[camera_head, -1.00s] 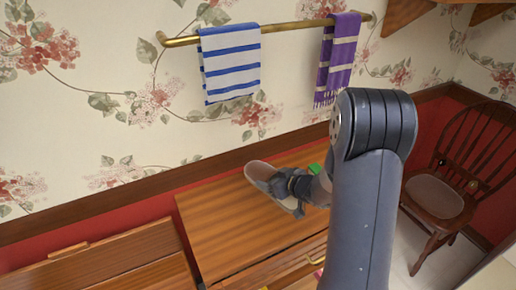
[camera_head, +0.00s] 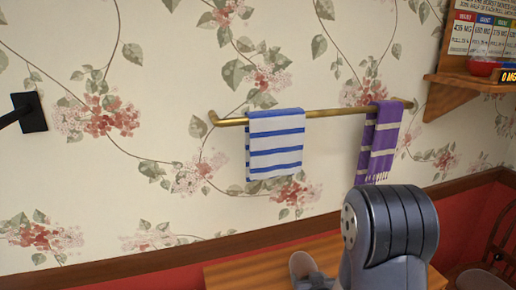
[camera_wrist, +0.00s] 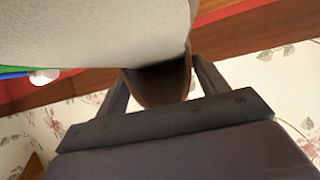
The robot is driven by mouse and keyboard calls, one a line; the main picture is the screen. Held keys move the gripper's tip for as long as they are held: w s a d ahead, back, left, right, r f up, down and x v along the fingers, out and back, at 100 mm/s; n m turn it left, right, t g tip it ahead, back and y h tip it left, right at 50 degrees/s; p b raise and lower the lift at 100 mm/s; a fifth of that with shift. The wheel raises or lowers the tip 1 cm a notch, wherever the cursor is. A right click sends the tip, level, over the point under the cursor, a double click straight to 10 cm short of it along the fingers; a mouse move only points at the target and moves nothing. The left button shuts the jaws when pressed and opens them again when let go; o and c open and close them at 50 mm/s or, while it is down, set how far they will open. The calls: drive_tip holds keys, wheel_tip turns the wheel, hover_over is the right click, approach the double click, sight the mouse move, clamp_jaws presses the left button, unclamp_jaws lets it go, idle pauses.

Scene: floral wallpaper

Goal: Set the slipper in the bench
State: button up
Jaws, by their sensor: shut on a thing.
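The grey slipper (camera_head: 302,266) shows at the bottom edge of the head view, in front of a wooden top. Most of it is cut off by the frame. In the wrist view its pale body (camera_wrist: 90,30) fills the upper left, and a dark brown part sits between the fingers. My gripper (camera_wrist: 160,86) is shut on the slipper. In the head view my arm and the lower frame edge hide most of the gripper.
The wooden top (camera_head: 238,272) stands against the wall. Above it a brass rail (camera_head: 330,112) holds a blue-striped towel (camera_head: 276,145) and a purple towel (camera_head: 380,140). A wooden shelf (camera_head: 450,82) is at the right. Part of a dark chair (camera_head: 500,235) shows at lower right.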

drive_tip(key=shift+s+d+f+m+h, duration=0.2)
drive_tip(key=shift+s+f+m+h, duration=0.1)
drive_tip(key=shift+s, duration=0.2)
drive_tip(key=s+f, duration=0.4)
drive_tip(key=f, duration=0.1)
drive_tip(key=shift+s+f, duration=0.2)
